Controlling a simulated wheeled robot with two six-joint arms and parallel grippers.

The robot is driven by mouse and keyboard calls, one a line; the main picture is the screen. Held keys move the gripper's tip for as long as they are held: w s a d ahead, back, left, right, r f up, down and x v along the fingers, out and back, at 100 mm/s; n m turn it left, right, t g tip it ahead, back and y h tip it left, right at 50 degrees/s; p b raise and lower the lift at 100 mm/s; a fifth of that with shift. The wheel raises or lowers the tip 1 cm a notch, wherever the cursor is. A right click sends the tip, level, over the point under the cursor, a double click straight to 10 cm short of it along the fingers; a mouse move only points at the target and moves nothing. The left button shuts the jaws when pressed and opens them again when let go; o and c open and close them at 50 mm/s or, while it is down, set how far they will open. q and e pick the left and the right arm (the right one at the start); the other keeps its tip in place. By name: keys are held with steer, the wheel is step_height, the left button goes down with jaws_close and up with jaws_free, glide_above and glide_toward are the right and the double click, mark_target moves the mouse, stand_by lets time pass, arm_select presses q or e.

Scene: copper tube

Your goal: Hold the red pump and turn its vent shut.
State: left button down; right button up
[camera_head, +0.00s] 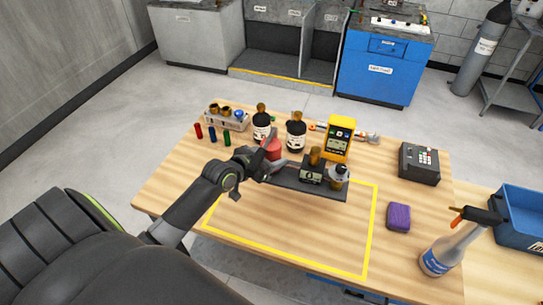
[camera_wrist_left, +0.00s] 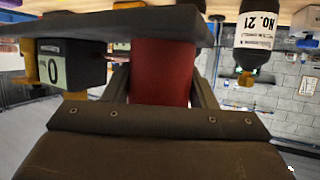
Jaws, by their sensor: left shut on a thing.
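The red pump (camera_head: 272,148) sits at the left end of a dark base plate (camera_head: 330,190) on the table; its red body also shows in the left wrist view (camera_wrist_left: 162,62). My left gripper (camera_head: 269,163) is shut on it, with one finger on each side of the body in the left wrist view (camera_wrist_left: 162,84). A small dark box with a pale display (camera_head: 312,174) and a brass-coloured top stands further right on the plate. Beside it is a grey part with a dark knob (camera_head: 338,180). I cannot make out the vent. My right gripper is not in view.
Two dark labelled bottles (camera_head: 296,133) and a yellow meter (camera_head: 338,138) stand close behind the pump. A keypad box (camera_head: 419,163), a purple sponge (camera_head: 398,217) and a spray bottle (camera_head: 443,254) are to the right. The yellow-taped area (camera_head: 290,235) in front is mostly clear.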

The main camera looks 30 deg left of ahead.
arm_select(q)
steer(key=shift+w+d+f+b, duration=0.1)
steer(key=shift+f+b, duration=3.9)
steer(key=shift+f, duration=0.4)
stand_by(0.3)
steer(key=shift+s+f, duration=0.2)
steer(key=shift+f, duration=0.2)
stand_by(0.5)
steer(key=c, duration=1)
jaws_free()
steer(key=shift+c, duration=0.2)
steer(key=shift+o, duration=2.7)
steer(key=shift+r, duration=0.1)
